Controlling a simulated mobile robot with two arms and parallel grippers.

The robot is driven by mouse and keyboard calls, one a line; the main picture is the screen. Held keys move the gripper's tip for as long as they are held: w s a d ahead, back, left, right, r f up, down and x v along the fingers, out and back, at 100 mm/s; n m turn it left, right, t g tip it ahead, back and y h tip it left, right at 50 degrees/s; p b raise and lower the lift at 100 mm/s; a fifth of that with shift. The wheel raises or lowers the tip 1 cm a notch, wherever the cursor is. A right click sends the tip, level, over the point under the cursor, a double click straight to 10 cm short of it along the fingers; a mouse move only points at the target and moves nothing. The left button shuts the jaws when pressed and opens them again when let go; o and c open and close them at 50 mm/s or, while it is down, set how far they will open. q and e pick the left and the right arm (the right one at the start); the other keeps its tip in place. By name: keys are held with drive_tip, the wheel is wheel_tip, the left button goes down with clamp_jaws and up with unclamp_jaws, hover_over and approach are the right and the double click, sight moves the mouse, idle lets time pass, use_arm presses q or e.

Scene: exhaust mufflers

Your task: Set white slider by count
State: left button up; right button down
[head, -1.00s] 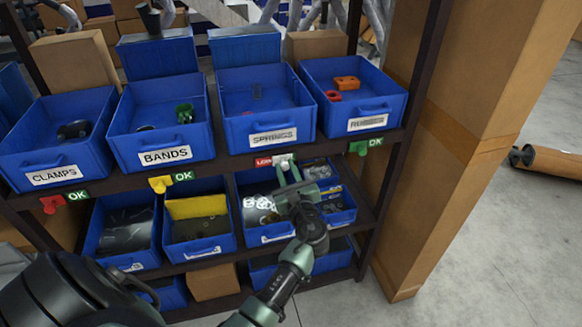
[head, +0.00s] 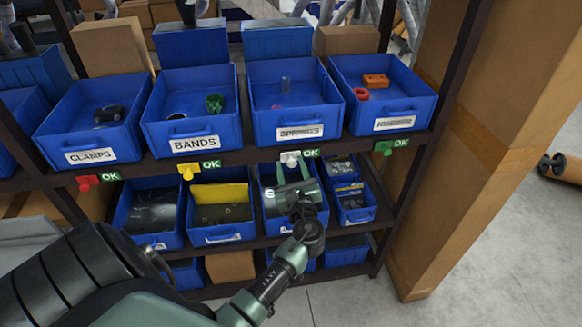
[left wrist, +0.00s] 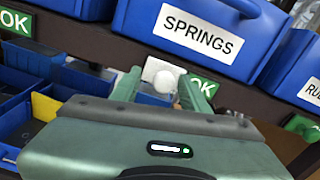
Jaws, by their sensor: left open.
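The white slider (head: 291,157) sits on the shelf edge under the blue SPRINGS bin (head: 283,118). A green OK sign (head: 311,153) shows just right of it. The bin holds a grey piece and a small red piece. My left gripper (head: 292,174) is open and empty, just below and in front of the slider. In the left wrist view the slider's round knob (left wrist: 165,84) appears between the two spread fingers (left wrist: 162,92); I cannot tell whether they touch it. My right gripper is out of view.
Red (head: 88,182), yellow (head: 187,172) and green (head: 383,148) sliders sit along the same edge, each beside an OK sign. Lower bins (head: 222,235) stand close behind and below my gripper.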

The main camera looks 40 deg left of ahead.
use_arm(q)
drive_tip(key=shift+s+d+f, duration=0.1)
drive_tip(key=shift+s+d, duration=0.05)
drive_tip(key=shift+d, duration=0.1)
drive_tip(key=b+v, duration=0.2)
drive_tip(key=v, duration=0.5)
drive_tip(key=shift+s, duration=0.2)
